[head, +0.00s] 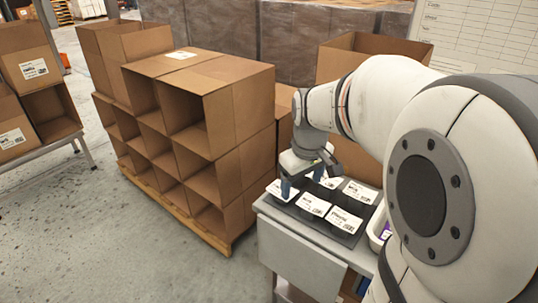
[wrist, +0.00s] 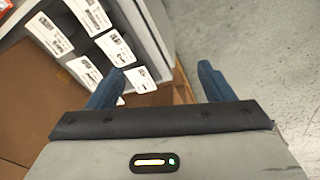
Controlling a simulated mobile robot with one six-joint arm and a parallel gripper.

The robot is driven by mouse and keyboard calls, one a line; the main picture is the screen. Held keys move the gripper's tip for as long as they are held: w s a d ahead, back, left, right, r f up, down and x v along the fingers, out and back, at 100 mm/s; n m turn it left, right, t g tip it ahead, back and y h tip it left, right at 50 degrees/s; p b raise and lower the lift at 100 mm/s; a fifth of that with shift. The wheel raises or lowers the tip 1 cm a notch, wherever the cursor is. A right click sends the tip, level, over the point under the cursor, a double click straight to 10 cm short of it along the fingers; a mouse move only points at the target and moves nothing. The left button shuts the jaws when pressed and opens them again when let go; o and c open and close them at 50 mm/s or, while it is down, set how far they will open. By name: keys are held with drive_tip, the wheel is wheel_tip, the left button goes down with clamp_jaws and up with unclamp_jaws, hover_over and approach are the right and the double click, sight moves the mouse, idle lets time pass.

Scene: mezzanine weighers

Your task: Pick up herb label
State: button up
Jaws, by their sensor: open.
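Several white printed labels lie on a dark tray (head: 349,239) on a small grey table. In the head view they include a front label (head: 345,220), a middle label (head: 313,204), a back label (head: 360,192) and a left-end label (head: 275,189). Their print is too small to tell which is the herb label. My gripper (head: 302,181) is open with blue fingers, over the tray's left end. In the wrist view my gripper (wrist: 160,80) has an end label (wrist: 140,79) close to its left finger; nothing is held between the fingers.
Stacked open cardboard boxes (head: 190,130) stand on a wooden pallet left of the table. A tall open box (head: 345,60) stands behind it. A white bin (head: 377,228) is at the tray's right. Another box rack (head: 35,85) is far left. Grey floor is clear at front left.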

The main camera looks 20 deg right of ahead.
drive_tip(key=w+d+f+n+g+b, duration=0.1)
drive_tip(key=w+d+f+n+b, duration=0.1)
drive_tip(key=w+d+f, duration=0.6)
drive_tip(key=n, duration=0.2)
hover_over(314, 204)
wheel_tip(314, 204, down, 5)
drive_tip(key=shift+w+f+g+b, duration=0.1)
drive_tip(key=shift+f+g+b, duration=0.3)
wheel_tip(314, 204, down, 7)
drive_tip(key=shift+f+p, duration=0.1)
drive_tip(key=shift+p, duration=0.6)
drive_tip(key=c, duration=0.7)
